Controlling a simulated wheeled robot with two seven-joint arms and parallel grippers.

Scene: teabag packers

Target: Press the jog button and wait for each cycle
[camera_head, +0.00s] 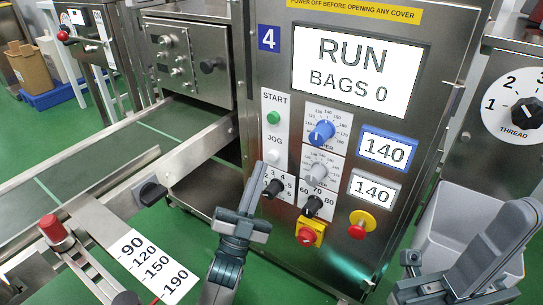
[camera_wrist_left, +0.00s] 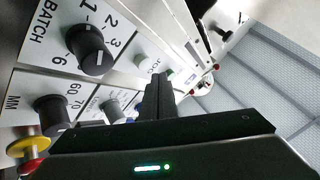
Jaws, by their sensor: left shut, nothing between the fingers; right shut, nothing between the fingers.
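The white jog button (camera_head: 273,156) sits under the JOG label on the machine panel, below the green start button (camera_head: 273,118). The jog button also shows in the left wrist view (camera_wrist_left: 141,61). My left gripper (camera_head: 258,168) is shut and empty, with its tips just below and left of the jog button; I cannot tell whether they touch the panel. The screen (camera_head: 350,72) reads RUN, BAGS 0. My right gripper (camera_head: 408,262) is shut and empty at the lower right, in front of a grey bin.
A blue knob (camera_head: 322,132), a grey knob (camera_head: 317,173) and black selector knobs (camera_head: 274,188) crowd the panel close to the left gripper. A red stop button (camera_head: 306,236) on yellow is below them. The grey bin (camera_head: 455,215) stands right. A conveyor (camera_head: 80,165) runs at left.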

